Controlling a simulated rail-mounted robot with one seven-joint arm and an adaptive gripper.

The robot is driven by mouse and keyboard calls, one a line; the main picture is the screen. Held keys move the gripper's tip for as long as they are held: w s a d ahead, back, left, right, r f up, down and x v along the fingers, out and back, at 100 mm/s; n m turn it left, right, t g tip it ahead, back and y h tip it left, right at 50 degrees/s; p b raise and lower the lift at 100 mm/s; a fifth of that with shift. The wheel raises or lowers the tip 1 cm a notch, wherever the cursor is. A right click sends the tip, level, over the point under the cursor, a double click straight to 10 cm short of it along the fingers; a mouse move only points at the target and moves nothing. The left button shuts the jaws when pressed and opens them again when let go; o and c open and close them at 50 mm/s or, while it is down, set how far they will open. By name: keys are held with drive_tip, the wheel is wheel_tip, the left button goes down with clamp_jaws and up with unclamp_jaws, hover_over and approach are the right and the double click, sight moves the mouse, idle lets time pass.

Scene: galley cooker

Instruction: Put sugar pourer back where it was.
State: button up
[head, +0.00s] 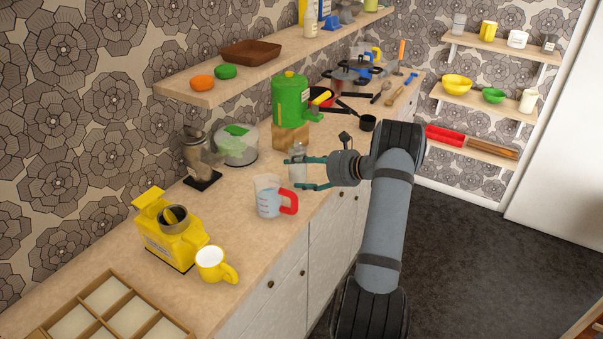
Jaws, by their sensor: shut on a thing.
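My gripper (311,172) is over the front part of the counter, its teal fingers pointing left. It is shut on a small clear and pale container, which looks like the sugar pourer (298,171). The pourer is upright between the fingers. It is just right of and behind the measuring jug (266,197), and in front of the green dispenser's wooden stand (290,135). Whether its base touches the counter I cannot tell.
The green dispenser (290,99) stands behind. A yellow machine (170,238) and yellow mug (213,264) are at left, with a divided tray (66,322) nearer. Pots (344,82) and utensils crowd the far counter.

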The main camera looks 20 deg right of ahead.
drive_tip(key=shift+f, duration=0.85)
drive_tip(key=shift+f, duration=0.2)
drive_tip(key=o, duration=1.2)
drive_tip(key=shift+c, duration=0.2)
drive_tip(key=shift+r, duration=0.1)
drive_tip(key=shift+d+r, duration=0.15)
drive_tip(key=b+v, duration=0.1)
drive_tip(key=v, duration=1)
drive_tip(key=shift+s+b, duration=0.4)
drive_tip(key=shift+s, duration=0.05)
